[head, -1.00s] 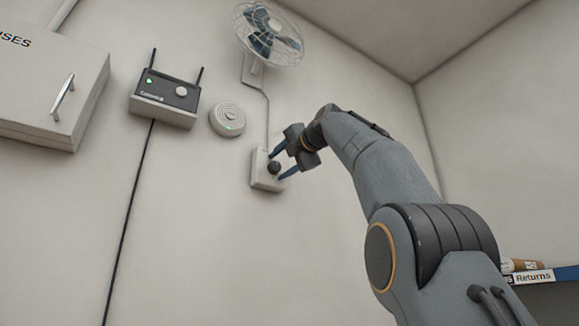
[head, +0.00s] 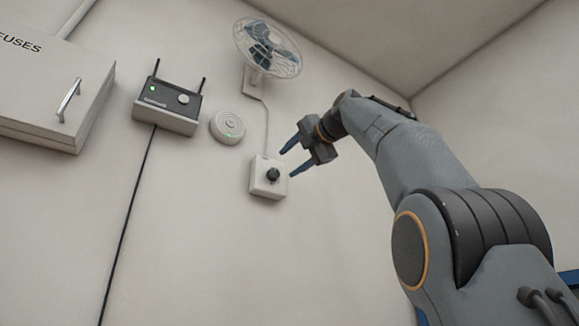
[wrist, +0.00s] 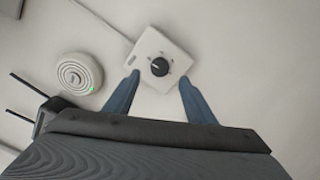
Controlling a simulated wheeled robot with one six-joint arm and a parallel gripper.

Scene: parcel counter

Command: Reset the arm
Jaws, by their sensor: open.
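My gripper (head: 287,160) is open and empty, with its two blue fingers apart. In the head view it is to the right of a white wall switch box (head: 260,189) with a black round knob (head: 273,175), clear of the knob. In the wrist view the switch box (wrist: 146,42) and its knob (wrist: 159,67) lie beyond the fingertips of my gripper (wrist: 158,92), between the lines of the two fingers. Small marks surround the knob.
A wall fan (head: 268,48) is above the switch box, joined by a cable. A round white device (head: 227,127), a router (head: 168,103) with a green light, and a fuse cabinet (head: 45,85) are to the left on the wall. Bare wall lies below.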

